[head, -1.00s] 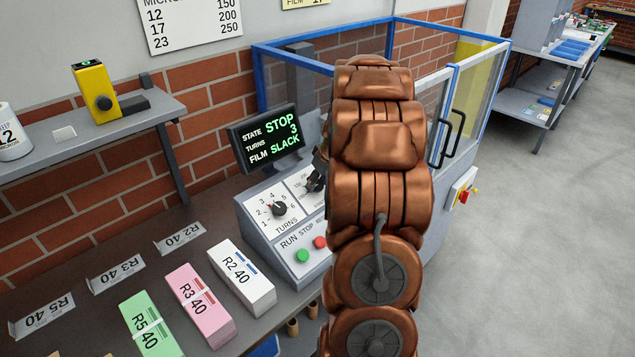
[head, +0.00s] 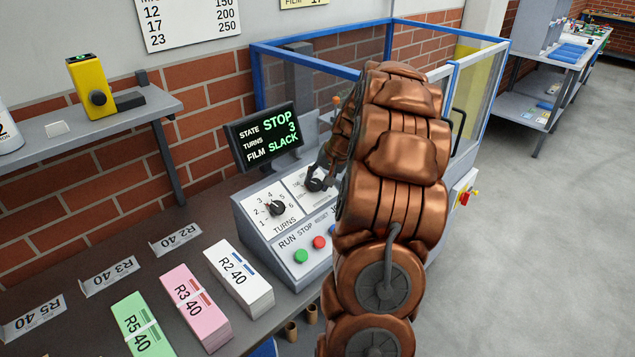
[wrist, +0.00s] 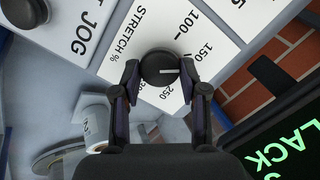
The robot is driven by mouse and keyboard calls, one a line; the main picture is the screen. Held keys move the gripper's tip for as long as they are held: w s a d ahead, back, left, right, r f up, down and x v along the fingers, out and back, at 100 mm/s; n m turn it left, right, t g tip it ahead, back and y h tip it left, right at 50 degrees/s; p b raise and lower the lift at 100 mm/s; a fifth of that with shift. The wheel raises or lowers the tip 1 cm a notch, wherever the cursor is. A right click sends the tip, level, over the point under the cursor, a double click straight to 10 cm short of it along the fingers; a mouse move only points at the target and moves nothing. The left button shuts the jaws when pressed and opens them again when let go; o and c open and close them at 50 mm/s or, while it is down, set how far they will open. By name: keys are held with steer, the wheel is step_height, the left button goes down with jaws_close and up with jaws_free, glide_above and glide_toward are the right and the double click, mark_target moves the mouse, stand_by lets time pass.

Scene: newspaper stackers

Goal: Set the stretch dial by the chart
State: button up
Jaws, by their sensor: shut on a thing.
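The stretch dial (wrist: 158,68) is a round black knob with a white pointer line on the STRETCH % panel (wrist: 132,42). My gripper (wrist: 160,74) is shut on it, one finger on each side. The pointer line aims right in the wrist view, below the 150 label; the finger there partly covers the scale, so the exact mark is unclear. The dial also shows in the head view (head: 316,182), partly behind my gripper. The wall chart (head: 190,22) pairs 12 with 150, 17 with 200 and 23 with 250. A yellow card (head: 305,3) reads 17, its top cut off.
The turns dial (head: 275,208) is left of the stretch dial, above green and red buttons (head: 310,249). The screen (head: 264,136) reads STOP, turns 3, film SLACK. Paper bundles (head: 240,277) lie on the bench. A blue-framed enclosure (head: 330,57) stands behind.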

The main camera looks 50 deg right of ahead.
steer(key=m, duration=0.4)
steer(key=shift+s+m+t, duration=0.15)
steer(key=shift+m+t, duration=0.15)
steer(key=m+p, duration=0.1)
steer(key=m, duration=0.2)
steer(key=shift+s+m+p, duration=0.1)
steer(key=shift+m+p, duration=0.2)
steer(key=shift+p, duration=0.1)
steer(key=m+p, duration=0.2)
steer(key=m, duration=0.1)
steer(key=shift+m+t, duration=0.3)
steer(key=shift+t, duration=0.1)
steer(key=m+p, duration=0.3)
steer(key=m, duration=0.1)
steer(key=shift+s+f+t, duration=0.1)
steer(key=shift+t, duration=0.2)
steer(key=shift+m, duration=0.4)
steer(key=o, duration=1.1)
steer(key=shift+o, duration=0.2)
